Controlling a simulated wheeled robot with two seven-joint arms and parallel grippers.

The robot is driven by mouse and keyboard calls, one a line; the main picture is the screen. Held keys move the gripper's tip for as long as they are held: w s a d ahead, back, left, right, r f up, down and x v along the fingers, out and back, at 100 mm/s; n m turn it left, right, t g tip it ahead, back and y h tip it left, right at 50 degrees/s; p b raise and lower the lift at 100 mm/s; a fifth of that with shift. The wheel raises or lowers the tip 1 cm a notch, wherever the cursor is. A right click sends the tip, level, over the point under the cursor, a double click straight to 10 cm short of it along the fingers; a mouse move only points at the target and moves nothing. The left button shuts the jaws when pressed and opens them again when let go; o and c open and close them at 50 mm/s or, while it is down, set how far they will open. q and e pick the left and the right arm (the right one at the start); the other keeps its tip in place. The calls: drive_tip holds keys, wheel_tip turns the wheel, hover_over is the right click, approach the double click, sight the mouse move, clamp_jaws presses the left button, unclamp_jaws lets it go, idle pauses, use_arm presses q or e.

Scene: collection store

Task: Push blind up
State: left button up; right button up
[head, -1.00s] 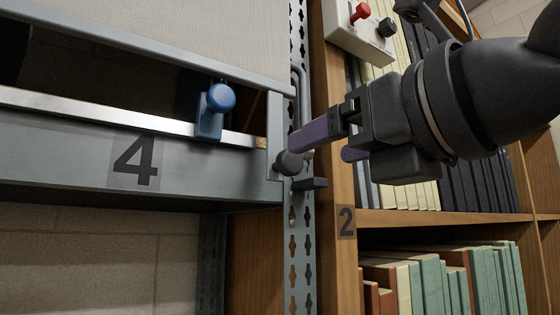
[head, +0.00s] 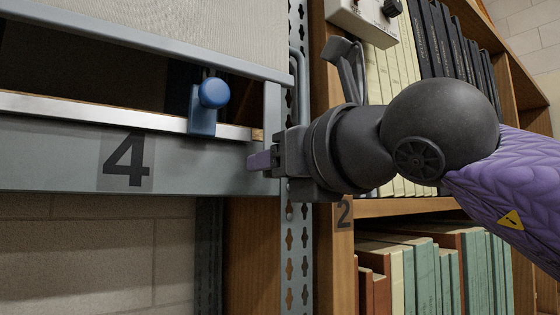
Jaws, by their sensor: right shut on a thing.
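The pale blind (head: 150,28) hangs partly lowered across the top of bay 4, with a grey bar (head: 130,43) along its bottom edge. A dark gap lies between this bar and the silver-edged shelf (head: 100,109). My right gripper (head: 262,161) reaches in from the right to the right end of the shelf front, below the blind. Its purple fingers are shut on the dark knob there, which the gripper hides. My left gripper is not in view.
A blue knob (head: 213,93) on a bracket stands at the shelf edge. A perforated metal post (head: 297,245) and a wooden bookcase (head: 343,270) with books stand to the right. A control box (head: 362,20) is above my right arm.

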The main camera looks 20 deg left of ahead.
clamp_jaws()
idle(0.9)
